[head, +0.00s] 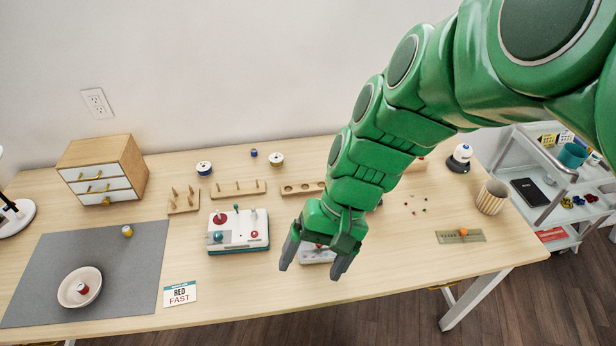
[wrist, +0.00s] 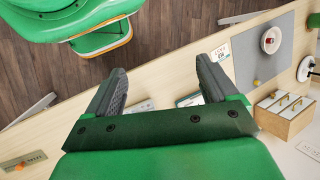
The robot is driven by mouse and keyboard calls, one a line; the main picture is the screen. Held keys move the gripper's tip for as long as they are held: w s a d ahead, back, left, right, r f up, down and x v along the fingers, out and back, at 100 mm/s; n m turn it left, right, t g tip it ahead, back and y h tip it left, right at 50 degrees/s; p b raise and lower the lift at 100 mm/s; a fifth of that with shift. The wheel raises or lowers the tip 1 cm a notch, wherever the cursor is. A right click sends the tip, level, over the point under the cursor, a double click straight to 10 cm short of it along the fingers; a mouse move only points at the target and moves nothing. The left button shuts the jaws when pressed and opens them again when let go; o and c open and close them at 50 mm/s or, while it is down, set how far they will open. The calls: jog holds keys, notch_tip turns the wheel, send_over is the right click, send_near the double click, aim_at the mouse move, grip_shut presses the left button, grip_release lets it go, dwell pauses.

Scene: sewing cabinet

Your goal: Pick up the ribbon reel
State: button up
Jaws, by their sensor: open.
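I cannot tell which one is the ribbon reel. My gripper (head: 314,265) is open and empty, fingers pointing down over the table's front half, well in front of both reels and to their right. In the wrist view my gripper (wrist: 161,70) also shows open, with nothing between its fingers. I make out neither reel there.
A white-and-teal device (head: 238,243) with knobs stands left of my gripper. Wooden peg racks (head: 238,188) stand between it and the reels. A small drawer cabinet (head: 104,165), a grey mat (head: 130,270) and a bowl (head: 66,298) with a red spool are at left. A striped cup (head: 491,198) stands right.

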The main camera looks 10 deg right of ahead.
jog(key=w+a+f+m+t+y, duration=0.25)
jog(key=w+m+y, duration=0.2)
jog(key=w, duration=0.55)
jog(key=w+a+f+m+t+y, duration=0.1)
jog(key=w+f+m+t+y, duration=0.25)
jog(key=w+m, duration=0.45)
jog(key=w+d+f+m+t+h, duration=0.1)
jog(key=w+d+f+m+t, duration=0.1)
jog(key=w+d+f+m, duration=0.1)
jog(key=w+d+f+m+t+h, duration=0.1)
jog(key=w+d+f+m, duration=0.3)
jog(key=f, duration=0.5)
jog(key=w+d+f+m+t+h, duration=0.1)
jog(key=w+d+f+m+t, duration=0.2)
jog(key=d+f+m, duration=0.3)
jog(key=shift+w+d+f+m+h, duration=0.15)
jog(key=shift+d+f, duration=0.1)
jog(key=shift+d, duration=0.5)
jog(key=shift+w+d+f+m+h, duration=0.15)
jog(key=shift+d+f, duration=0.1)
jog(key=shift+d, duration=0.5)
jog(key=shift+x, duration=1.25)
jog(key=shift+r+x, duration=0.25)
jog(key=shift+x, duration=2.5)
jog(key=shift+a+r, duration=0.1)
jog(key=shift+r, duration=0.05)
